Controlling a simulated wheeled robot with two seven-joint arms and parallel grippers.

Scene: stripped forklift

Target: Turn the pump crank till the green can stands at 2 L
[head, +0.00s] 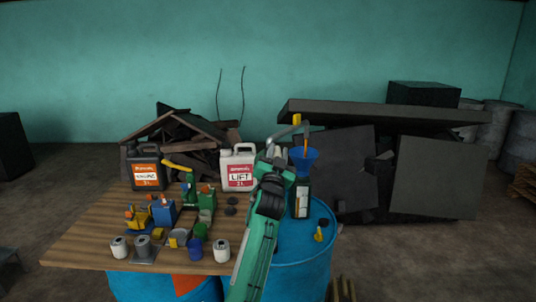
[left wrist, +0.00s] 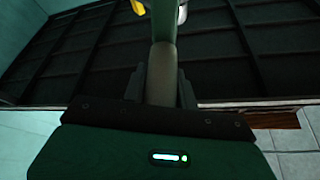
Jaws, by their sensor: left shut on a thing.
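The dark can (head: 302,199) with a pale strip on its front stands upright on the blue drum (head: 285,250), under a blue funnel (head: 305,160). I cannot read a level on the strip. A grey spout with a yellow top (head: 297,120) arches above the funnel. The pump body is mostly hidden behind my left arm. My left gripper (head: 283,156) is beside the pump, left of the funnel. In the left wrist view its fingers (left wrist: 162,92) are shut on a grey-brown round grip (left wrist: 163,70), which seems to be the crank handle. My right gripper is not in view.
A wooden table (head: 85,245) left of the drum holds an orange-labelled jug (head: 145,167), a white jug with a red label (head: 238,168), small cans and coloured parts. A small yellow item (head: 319,235) lies on the drum top. Dark panels (head: 437,177) and debris stand behind.

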